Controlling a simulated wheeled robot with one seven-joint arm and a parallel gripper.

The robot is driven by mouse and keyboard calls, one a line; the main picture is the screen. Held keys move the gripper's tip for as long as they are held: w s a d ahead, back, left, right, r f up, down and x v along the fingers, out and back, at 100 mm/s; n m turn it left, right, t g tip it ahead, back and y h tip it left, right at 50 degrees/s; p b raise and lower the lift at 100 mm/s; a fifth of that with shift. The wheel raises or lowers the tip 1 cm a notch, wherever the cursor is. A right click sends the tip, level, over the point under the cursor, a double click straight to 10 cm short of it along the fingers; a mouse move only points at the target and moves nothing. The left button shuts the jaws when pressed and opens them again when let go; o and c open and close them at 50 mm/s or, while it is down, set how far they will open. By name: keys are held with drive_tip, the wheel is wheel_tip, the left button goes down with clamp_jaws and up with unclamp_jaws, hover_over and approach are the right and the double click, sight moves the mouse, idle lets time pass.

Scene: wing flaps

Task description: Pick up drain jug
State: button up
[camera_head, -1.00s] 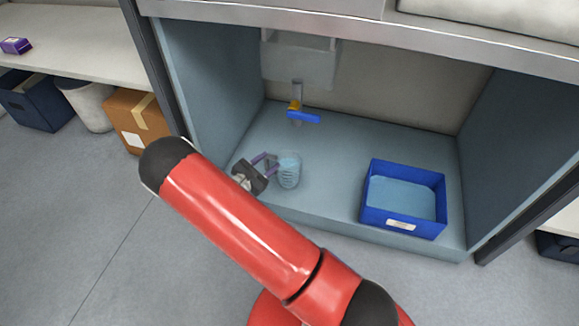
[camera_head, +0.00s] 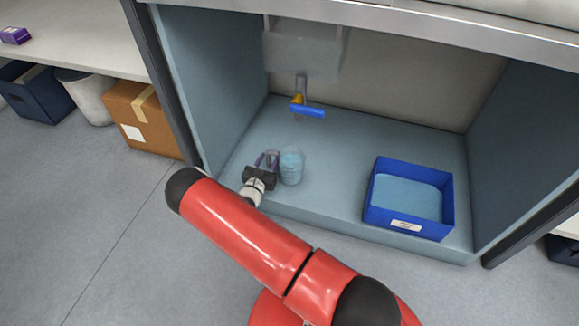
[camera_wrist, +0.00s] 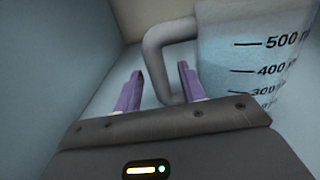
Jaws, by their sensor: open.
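The drain jug (camera_head: 291,167) is a clear, bluish jug standing upright on the floor of the recess, left of centre. In the wrist view the jug (camera_wrist: 250,65) shows dark volume marks at the right, and its grey handle (camera_wrist: 154,58) sticks out to the left. My gripper (camera_head: 266,159) is at the jug's left side. In the wrist view its two purple fingers (camera_wrist: 158,85) are apart, with the lower part of the handle near the right finger. I cannot tell whether a finger touches the handle.
A blue bin (camera_head: 408,198) with a pale blue inside stands to the right of the jug. A tap with a blue lever (camera_head: 308,111) hangs above and behind the jug. The recess's left wall (camera_head: 205,85) is close to my gripper. The floor between jug and bin is clear.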

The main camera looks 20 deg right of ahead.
drive_tip(key=shift+w+d, duration=0.25)
drive_tip(key=shift+w, duration=0.1)
clamp_jaws()
drive_tip(key=shift+r, duration=0.1)
